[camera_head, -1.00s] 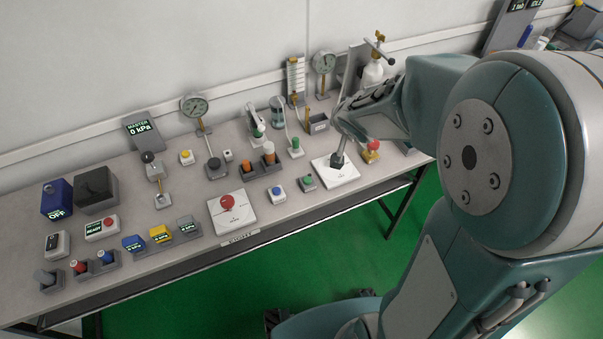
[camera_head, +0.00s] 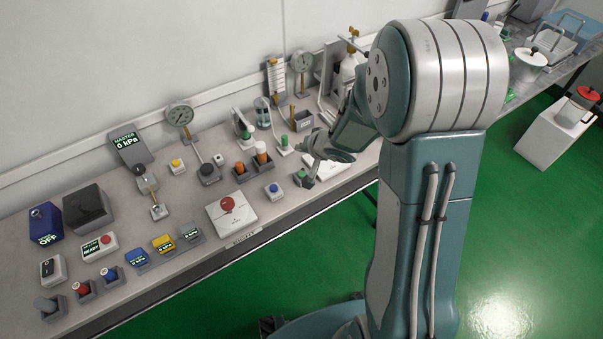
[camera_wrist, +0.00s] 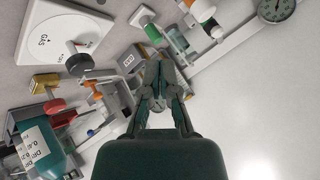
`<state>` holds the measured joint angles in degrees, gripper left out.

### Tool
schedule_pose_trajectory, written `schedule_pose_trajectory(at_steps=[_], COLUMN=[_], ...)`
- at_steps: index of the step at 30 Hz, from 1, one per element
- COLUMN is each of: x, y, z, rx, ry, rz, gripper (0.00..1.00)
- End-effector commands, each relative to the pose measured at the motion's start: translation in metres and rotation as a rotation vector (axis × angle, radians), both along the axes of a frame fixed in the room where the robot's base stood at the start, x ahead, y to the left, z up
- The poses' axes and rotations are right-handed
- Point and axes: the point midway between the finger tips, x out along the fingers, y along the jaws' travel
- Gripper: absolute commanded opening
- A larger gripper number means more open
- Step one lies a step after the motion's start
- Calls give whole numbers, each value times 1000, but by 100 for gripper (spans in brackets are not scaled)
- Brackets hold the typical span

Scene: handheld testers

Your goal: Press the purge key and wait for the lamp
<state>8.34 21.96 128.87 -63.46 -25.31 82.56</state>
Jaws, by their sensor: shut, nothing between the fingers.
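No label reading "purge" is legible, so I cannot tell which key it is. Small button boxes stand on the bench: a yellow button (camera_head: 177,163), a blue button (camera_head: 273,188) and a green button (camera_head: 300,174). No lit lamp can be made out. My gripper (camera_head: 310,150) is above the right part of the bench, near the green button and partly over a white plate (camera_head: 331,168). In the wrist view my gripper (camera_wrist: 163,82) is shut and empty, with no visible contact. That view also shows a white plate marked GAS (camera_wrist: 50,30) with a dark-knobbed lever.
A white plate with a red knob (camera_head: 228,204) sits at the bench front. Gauges (camera_head: 180,116), a flow tube (camera_head: 276,76) and a gas bottle (camera_head: 350,66) stand along the back. Another bench (camera_head: 520,82) and a white stand (camera_head: 545,140) are at right. Green floor is open between.

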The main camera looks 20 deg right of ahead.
Motion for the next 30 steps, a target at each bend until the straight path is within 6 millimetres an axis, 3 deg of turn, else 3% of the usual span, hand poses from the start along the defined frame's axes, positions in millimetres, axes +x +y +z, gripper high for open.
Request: schedule_pose_trajectory(at_steps=[18, 30], x=[-1, 0], y=[-1, -1], z=[-73, -81], rx=[-1, -2], ry=[2, -2], rz=[-1, -1], gripper=[0, 0])
